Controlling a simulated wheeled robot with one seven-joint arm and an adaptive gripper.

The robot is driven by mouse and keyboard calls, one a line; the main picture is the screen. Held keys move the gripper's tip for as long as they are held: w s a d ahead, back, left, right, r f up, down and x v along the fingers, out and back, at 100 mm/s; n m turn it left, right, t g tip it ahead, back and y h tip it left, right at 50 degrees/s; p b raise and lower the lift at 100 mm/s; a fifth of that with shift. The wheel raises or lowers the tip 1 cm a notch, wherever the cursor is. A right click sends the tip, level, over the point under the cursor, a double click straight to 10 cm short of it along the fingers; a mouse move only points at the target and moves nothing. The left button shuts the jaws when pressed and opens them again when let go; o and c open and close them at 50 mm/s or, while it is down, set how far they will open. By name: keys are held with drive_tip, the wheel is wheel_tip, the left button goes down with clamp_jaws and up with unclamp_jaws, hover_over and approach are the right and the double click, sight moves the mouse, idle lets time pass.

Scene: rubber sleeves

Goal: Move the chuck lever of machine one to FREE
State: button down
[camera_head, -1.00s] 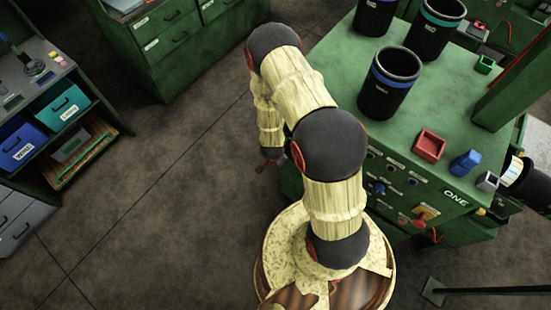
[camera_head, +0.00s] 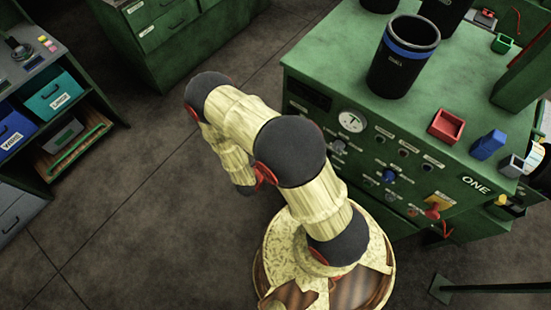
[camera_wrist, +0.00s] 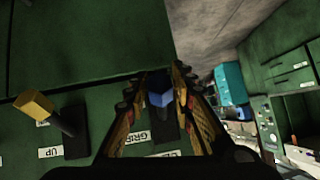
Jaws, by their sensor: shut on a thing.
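In the wrist view my gripper (camera_wrist: 158,84) is shut on a blue lever knob (camera_wrist: 160,97), which sits between the two fingertips. It is in front of a green panel with a "GRIP" label (camera_wrist: 137,138) beside the lever's slot. Another label below is partly covered by my gripper, so I cannot read it. The knob's shaft is mostly hidden. In the head view machine one (camera_head: 462,215) is the green cabinet marked "ONE" at the right. My arm bends in front of it, and my gripper and the held lever are hidden there.
A yellow-tipped lever (camera_wrist: 36,106) with an "UP" label stands left of my gripper. On machine one's top are a black bin with a blue band (camera_head: 403,62), a red box (camera_head: 446,126) and a blue block (camera_head: 488,145). Open floor (camera_head: 130,220) lies at the left.

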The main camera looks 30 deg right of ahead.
drive_tip(key=shift+w+d+f+t+h+b, duration=0.1)
drive_tip(key=shift+w+f+t+h+b, duration=0.1)
drive_tip(key=shift+f+h+b, duration=0.3)
drive_tip(key=shift+w+d+f+t+h+b, duration=0.15)
drive_tip(key=shift+f+t+h+b, duration=0.1)
drive_tip(key=shift+b, duration=0.45)
drive_tip(key=c, duration=1.8)
unclamp_jaws()
drive_tip(key=o, duration=0.3)
drive_tip(key=shift+s, duration=0.15)
drive_tip(key=v, duration=1.2)
